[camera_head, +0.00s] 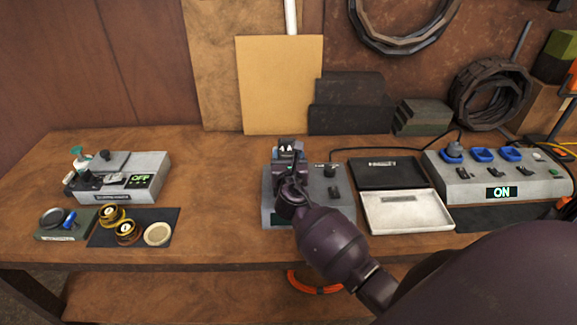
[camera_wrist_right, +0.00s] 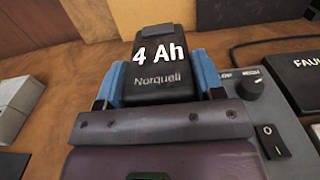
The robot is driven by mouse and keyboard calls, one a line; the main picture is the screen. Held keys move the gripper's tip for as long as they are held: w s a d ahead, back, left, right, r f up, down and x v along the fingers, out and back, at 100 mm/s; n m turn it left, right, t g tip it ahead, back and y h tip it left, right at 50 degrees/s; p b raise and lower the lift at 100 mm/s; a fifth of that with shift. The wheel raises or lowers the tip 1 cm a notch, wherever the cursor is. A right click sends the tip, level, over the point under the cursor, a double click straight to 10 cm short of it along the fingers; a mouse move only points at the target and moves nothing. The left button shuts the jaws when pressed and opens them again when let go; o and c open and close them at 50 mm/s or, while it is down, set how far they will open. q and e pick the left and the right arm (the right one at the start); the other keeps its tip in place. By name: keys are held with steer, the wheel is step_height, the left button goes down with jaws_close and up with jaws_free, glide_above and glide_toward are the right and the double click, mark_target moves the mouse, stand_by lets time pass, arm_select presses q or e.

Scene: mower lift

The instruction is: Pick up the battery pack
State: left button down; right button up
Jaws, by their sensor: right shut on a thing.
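The battery pack (camera_wrist_right: 158,62) is a black block marked "4 Ah" and "Norquell" in the right wrist view. My right gripper (camera_wrist_right: 160,75) is shut on it, with a blue finger against each side. In the head view my right gripper (camera_head: 288,153) is over the grey device (camera_head: 335,205) in the middle of the bench, and only a small dark part of the pack shows there. The arm hides much of the device's front. I cannot tell whether the pack touches the device. My left gripper is not in view.
Right of the grey device lie a black panel and a pale tray (camera_head: 408,213). A grey power box (camera_head: 540,187) reading "ON" stands at the right. A box reading "OFF" (camera_head: 105,192) and small round parts are at the left. Bare bench (camera_head: 215,180) lies between.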

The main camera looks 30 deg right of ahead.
mark_target(288, 153)
step_height(288, 153, up, 14)
steer(key=p, duration=0.1)
